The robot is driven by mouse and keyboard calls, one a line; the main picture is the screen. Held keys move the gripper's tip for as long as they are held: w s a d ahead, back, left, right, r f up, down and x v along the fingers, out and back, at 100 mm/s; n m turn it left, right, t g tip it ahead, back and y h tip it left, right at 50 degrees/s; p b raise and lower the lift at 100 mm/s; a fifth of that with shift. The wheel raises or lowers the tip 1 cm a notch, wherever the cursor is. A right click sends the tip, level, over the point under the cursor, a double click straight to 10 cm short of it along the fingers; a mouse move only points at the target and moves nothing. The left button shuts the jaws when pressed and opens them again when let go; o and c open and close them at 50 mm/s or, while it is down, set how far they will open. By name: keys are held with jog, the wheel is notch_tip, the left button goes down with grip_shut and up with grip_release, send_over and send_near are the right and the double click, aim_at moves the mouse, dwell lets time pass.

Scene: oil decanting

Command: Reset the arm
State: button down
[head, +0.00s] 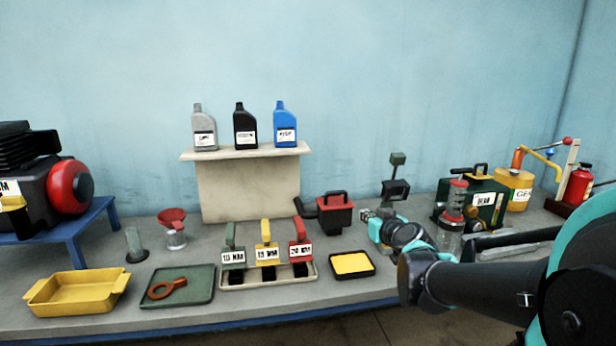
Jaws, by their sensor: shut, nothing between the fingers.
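My arm reaches in from the right edge in the head view, dark grey with teal parts. My gripper (369,216) is at the end of the teal wrist, over the bench, a little right of the red and black can (334,214). Its fingers are small in the picture and look closed, with nothing held. Whether the fingertips touch the can is hard to tell. My forearm hides part of the bench at the right front.
The grey bench (200,262) holds a yellow tray (75,292), a green tray (205,275), a rack of labelled handles (266,252) and a yellow pad (352,264). Three bottles (245,127) stand on a raised shelf. A glass jar (451,232) is close to my arm.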

jog(key=s+d+f+m+g+h, duration=0.2)
jog(key=s+f+g, duration=0.8)
jog(key=s+f, duration=0.8)
notch_tip(320, 180, down, 4)
jog(key=shift+s+d+r+m+g+h, duration=0.15)
jog(key=shift+s+m+g+h, duration=0.15)
jog(key=shift+g+h, duration=0.15)
